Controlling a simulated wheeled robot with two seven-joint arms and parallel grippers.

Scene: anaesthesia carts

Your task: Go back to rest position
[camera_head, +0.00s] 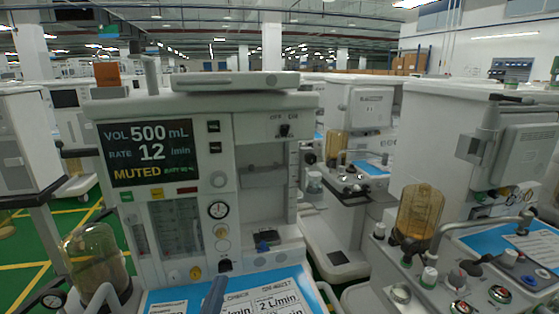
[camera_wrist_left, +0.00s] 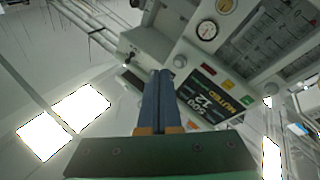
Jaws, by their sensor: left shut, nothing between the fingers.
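My left gripper (camera_head: 216,291) shows at the bottom of the head view as a blue-grey finger in front of the near anaesthesia cart (camera_head: 150,205). In the left wrist view its two blue fingers (camera_wrist_left: 161,73) lie together, shut and empty. The wrist view is turned over, and the cart's display (camera_wrist_left: 213,100) appears behind the fingertips. In the head view the display (camera_head: 149,152) reads VOL 500 mL, RATE 12 /min and MUTED. My right gripper is not in either view.
A blue worktop with cards (camera_head: 297,296) lies below the near cart's panel. A glass canister (camera_head: 95,258) stands at its left. Another cart (camera_head: 425,140) with an amber canister (camera_head: 420,212) stands close on the right. Green floor (camera_head: 30,255) shows at left.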

